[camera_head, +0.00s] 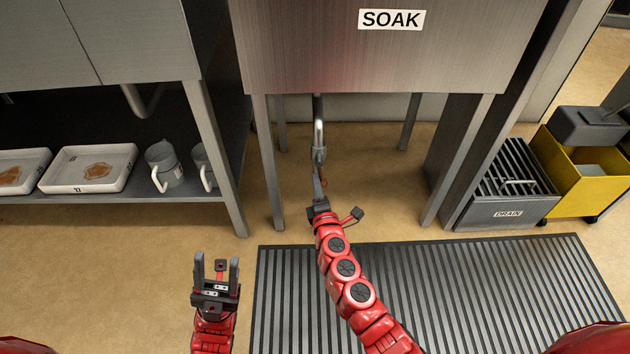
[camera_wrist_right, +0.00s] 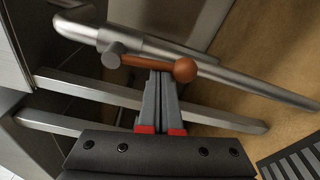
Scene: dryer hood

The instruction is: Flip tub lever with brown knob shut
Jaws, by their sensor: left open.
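The tub (camera_head: 390,60) is a grey metal box on legs with a SOAK label. A bent metal drain pipe (camera_head: 318,125) hangs below it. In the right wrist view, a short brown lever (camera_wrist_right: 146,62) runs from a grey pivot (camera_wrist_right: 111,58) on the pipe to a round brown knob (camera_wrist_right: 185,70), roughly along the pipe. My right gripper (camera_wrist_right: 161,80) is shut, its fingertips at the lever between pivot and knob; whether they touch it I cannot tell. In the head view the right gripper (camera_head: 318,183) partly hides the lever. My left gripper (camera_head: 216,265) is open and empty, low at the left.
Tub legs (camera_head: 268,165) stand on both sides of my right arm. A shelf with white trays (camera_head: 90,168) and jugs (camera_head: 163,165) is at left. A DRAIN bin (camera_head: 508,213) and a yellow cart (camera_head: 585,180) are at right. A ribbed mat (camera_head: 470,285) lies in front.

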